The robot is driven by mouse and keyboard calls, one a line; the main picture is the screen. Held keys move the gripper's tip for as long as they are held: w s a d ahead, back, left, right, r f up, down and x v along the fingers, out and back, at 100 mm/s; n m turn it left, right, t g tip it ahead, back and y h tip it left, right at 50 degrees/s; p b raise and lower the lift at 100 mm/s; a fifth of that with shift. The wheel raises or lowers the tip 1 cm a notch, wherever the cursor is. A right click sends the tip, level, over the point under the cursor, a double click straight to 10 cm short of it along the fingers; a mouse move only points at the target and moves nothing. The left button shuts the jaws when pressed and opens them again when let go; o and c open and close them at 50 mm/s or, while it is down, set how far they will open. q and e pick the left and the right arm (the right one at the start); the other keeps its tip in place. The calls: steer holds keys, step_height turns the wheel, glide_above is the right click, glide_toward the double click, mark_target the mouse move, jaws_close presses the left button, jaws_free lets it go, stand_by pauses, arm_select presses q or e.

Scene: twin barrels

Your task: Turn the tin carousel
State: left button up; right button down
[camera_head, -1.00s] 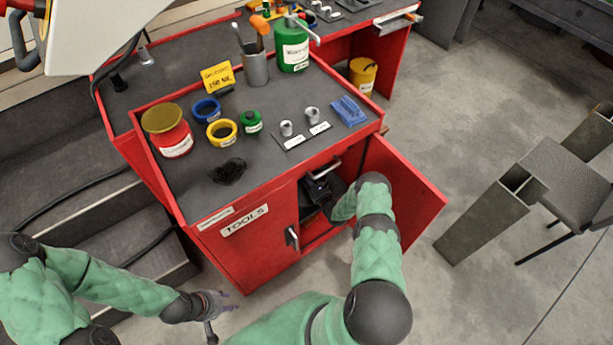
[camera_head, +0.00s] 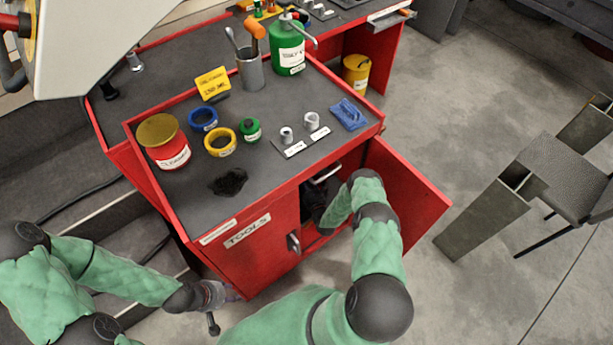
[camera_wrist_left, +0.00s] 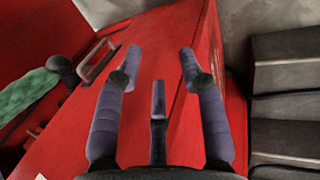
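I cannot make out the tin carousel; the inside of the red tool cabinet (camera_head: 262,262) is dark and mostly covered by my right arm. The cabinet's right door (camera_head: 405,200) stands open and its left door is shut. My right arm reaches into the opening. My right gripper (camera_head: 314,203) is a dark shape inside, and its fingers cannot be told apart. My left gripper (camera_head: 232,293) is low in front of the cabinet's left side. In the left wrist view it (camera_wrist_left: 160,66) is open and empty, fingers spread before the red cabinet panel, apart from the door handle (camera_wrist_left: 98,60).
Metal beams (camera_head: 488,208) and a chair (camera_head: 565,175) stand to the right. Floor between is clear.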

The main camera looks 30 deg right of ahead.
steer(key=shift+w+r+m+g+h, duration=0.15)
steer(key=shift+m+g+h, duration=0.15)
steer(key=shift+m+h, duration=0.75)
steer(key=shift+h, duration=0.25)
steer(key=shift+n, duration=0.25)
steer(key=c, duration=0.9)
jaws_free()
steer(key=shift+c, duration=0.2)
steer(key=shift+a, duration=0.1)
steer(key=shift+s+a, duration=0.1)
steer(key=shift+s, duration=0.4)
steer(key=v, duration=1.1)
